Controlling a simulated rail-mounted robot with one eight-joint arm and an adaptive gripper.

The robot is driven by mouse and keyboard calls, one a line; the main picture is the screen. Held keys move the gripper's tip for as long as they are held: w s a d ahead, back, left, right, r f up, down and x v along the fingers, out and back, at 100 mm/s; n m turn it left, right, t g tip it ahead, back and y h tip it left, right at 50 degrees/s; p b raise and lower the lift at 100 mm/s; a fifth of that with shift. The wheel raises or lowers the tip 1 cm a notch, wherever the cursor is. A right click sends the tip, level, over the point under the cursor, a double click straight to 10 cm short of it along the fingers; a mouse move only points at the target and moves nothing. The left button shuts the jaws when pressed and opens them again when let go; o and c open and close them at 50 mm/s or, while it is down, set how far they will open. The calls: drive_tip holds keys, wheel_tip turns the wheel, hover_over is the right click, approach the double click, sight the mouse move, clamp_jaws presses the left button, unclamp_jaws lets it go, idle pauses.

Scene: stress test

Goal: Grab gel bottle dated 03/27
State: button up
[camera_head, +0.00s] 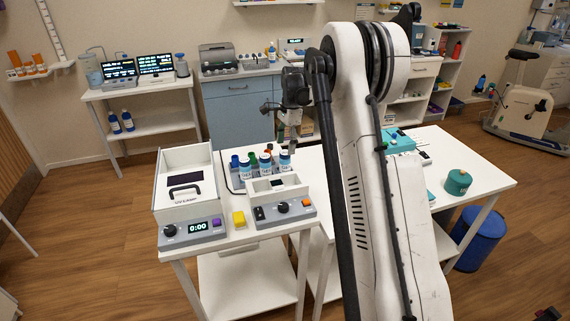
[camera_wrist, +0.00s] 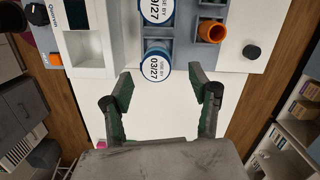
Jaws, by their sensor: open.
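In the wrist view, a bottle with a round white label reading "USE BY 03/27" (camera_wrist: 157,62) sits in a grey rack, at the edge facing me. A second round-labelled bottle (camera_wrist: 160,10) is behind it, cut by the top edge; its date ends in "27". My gripper (camera_wrist: 168,88) is open and empty, its two fingers spread left and right, just short of the 03/27 bottle and touching nothing. In the head view, several blue-and-white bottles (camera_head: 285,162) stand on the table, and my gripper (camera_head: 292,143) hangs over them; its fingers are small there.
An orange open cup (camera_wrist: 212,32) sits in the rack, with a black round cap (camera_wrist: 253,52) to its right. A green canister (camera_head: 458,182) is far right.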

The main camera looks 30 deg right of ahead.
sight(285, 152)
drive_tip(key=shift+s+a+f+p, duration=0.15)
drive_tip(key=shift+a+f+p, duration=0.05)
drive_tip(key=shift+f, duration=0.95)
drive_tip(key=shift+s+a+f+p, duration=0.1)
drive_tip(key=shift+a+f+p, duration=0.1)
drive_tip(key=shift+f, duration=0.95)
drive_tip(key=shift+c, duration=0.5)
drive_tip(key=c, duration=1.2)
